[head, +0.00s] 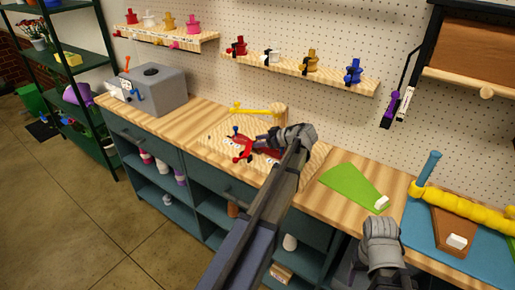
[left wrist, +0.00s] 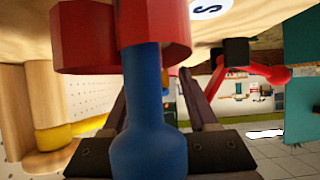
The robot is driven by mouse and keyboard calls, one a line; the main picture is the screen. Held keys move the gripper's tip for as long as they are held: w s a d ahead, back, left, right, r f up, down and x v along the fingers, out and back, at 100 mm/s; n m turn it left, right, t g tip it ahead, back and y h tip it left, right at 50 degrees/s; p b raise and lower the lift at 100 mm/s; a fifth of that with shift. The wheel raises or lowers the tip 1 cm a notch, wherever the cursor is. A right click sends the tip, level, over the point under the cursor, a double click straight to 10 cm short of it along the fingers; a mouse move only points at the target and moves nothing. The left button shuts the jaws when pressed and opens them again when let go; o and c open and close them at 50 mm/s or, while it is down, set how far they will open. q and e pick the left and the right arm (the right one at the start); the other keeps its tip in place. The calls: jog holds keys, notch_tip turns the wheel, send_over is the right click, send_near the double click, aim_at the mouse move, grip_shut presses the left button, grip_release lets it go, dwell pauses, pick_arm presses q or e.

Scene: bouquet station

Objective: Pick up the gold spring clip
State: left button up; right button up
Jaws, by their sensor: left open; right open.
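A gold clip-like piece (head: 310,61) stands on the lower wall shelf, between a white-and-black one and a blue one. A yellow-gold piece (head: 167,21) also stands on the upper shelf; I cannot tell for certain which is the spring clip. Both are apart from my grippers. My left gripper (head: 291,134) is over the wooden bench by a red device (head: 262,149). In the left wrist view, a blue post (left wrist: 146,115) with a red collar (left wrist: 75,38) stands close in front of the open jaws. My right gripper (head: 382,231) is open and empty at the bench's front edge.
The lower shelf (head: 345,85) hangs on the pegboard behind the bench. A grey box (head: 158,90) stands at the bench's left. A green sheet (head: 350,186) and a blue mat (head: 420,238) with a yellow roll (head: 465,203) lie at right. Bare wood lies between them.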

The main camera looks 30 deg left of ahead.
aim_at(257, 140)
pick_arm(q)
grip_shut()
jog(key=shift+r, duration=0.1)
dwell(0.6)
notch_tip(257, 140, up, 10)
jog(key=p, duration=1)
